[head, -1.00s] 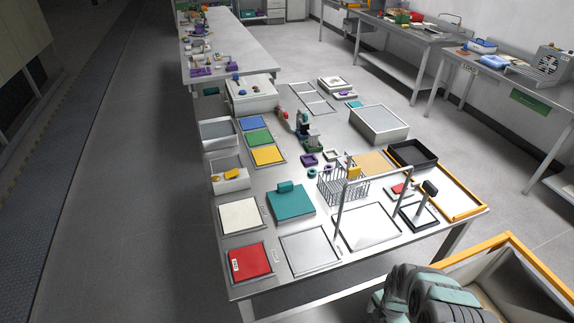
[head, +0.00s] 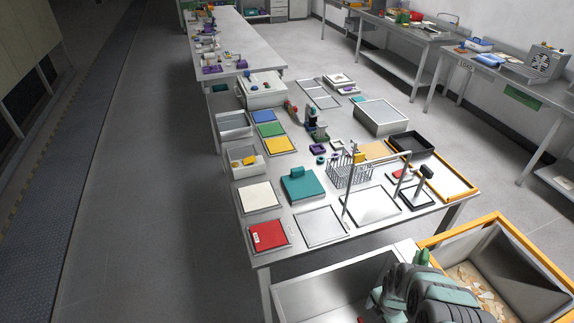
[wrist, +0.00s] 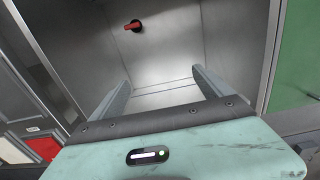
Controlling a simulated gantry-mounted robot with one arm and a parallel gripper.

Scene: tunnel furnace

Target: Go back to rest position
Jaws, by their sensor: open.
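My gripper (wrist: 161,82) shows in the wrist view with its two grey fingers apart and nothing between them. It points into a bare metal bin (wrist: 165,50). A small red object (wrist: 132,25) is in the bin, beyond the fingertips and apart from them. In the head view my arm is at the bottom right, and its gripper cannot be made out clearly there.
In the head view a metal bin (head: 300,300) stands before the workbench (head: 300,250). An orange-rimmed bin (head: 500,220) with pale scraps is at the right. The bench holds trays, a wire basket (head: 350,174) and a red tray (head: 269,235). The left floor is clear.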

